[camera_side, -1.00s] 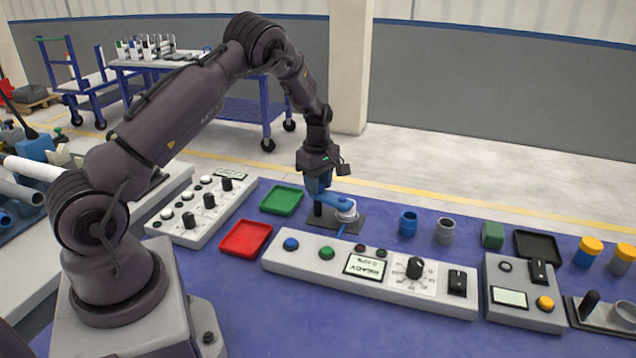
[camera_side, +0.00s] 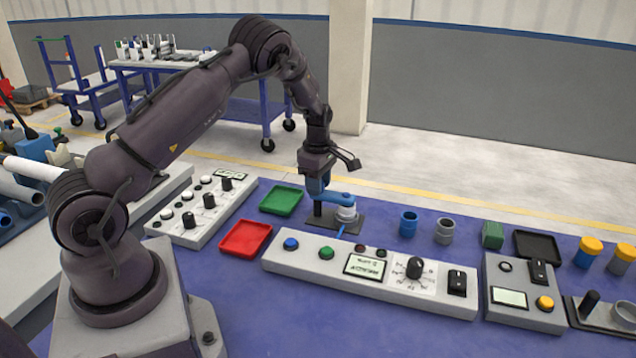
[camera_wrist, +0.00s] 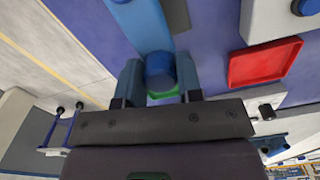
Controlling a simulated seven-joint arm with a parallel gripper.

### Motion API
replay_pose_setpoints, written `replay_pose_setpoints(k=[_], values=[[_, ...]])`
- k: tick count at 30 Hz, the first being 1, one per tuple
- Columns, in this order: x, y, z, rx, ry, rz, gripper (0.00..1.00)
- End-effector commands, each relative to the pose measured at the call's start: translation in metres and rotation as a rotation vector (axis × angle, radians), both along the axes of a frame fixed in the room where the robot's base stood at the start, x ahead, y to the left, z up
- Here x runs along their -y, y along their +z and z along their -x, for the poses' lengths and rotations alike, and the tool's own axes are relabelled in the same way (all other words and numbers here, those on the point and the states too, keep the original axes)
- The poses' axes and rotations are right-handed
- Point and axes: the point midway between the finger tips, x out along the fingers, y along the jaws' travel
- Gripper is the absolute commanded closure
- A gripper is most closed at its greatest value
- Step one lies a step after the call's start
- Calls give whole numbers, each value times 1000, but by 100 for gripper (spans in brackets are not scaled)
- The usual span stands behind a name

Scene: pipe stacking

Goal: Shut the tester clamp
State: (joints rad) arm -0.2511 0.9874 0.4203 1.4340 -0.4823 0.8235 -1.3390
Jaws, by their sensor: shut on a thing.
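The tester clamp has a blue arm (camera_side: 338,198) on a dark base plate (camera_side: 322,224), with a black post at its left end. The arm's right end is over a grey-white round fitting (camera_side: 346,214); I cannot tell whether it presses on it. My gripper (camera_side: 318,188) points down at the clamp arm's left end. In the wrist view my gripper (camera_wrist: 160,75) has its blue fingers on both sides of the clamp's round blue handle (camera_wrist: 160,70) and is shut on it. The blue clamp arm (camera_wrist: 140,22) runs away from the handle. The fingers partly hide the handle in the side view.
A long control box (camera_side: 330,265) with buttons, display and dial stands in front of the clamp. Green (camera_side: 282,200) and red (camera_side: 246,238) trays lie to the left. A blue pipe piece (camera_side: 408,223) and a grey one (camera_side: 444,231) stand to the right.

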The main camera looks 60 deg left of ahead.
Motion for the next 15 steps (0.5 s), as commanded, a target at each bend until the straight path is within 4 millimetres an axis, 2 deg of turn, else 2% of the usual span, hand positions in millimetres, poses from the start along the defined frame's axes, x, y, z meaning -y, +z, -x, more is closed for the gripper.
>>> replay_pose_setpoints(k=[3, 4, 6, 7, 15], values=[[0, 2, 0, 1, 5, 2, 100], [0, 2, 0, 1, 5, 2, 60], [0, 1, 0, 1, 4, 2, 44], [0, 1, 0, 1, 4, 2, 41], [0, 1, 0, 1, 2, 1, 41]])
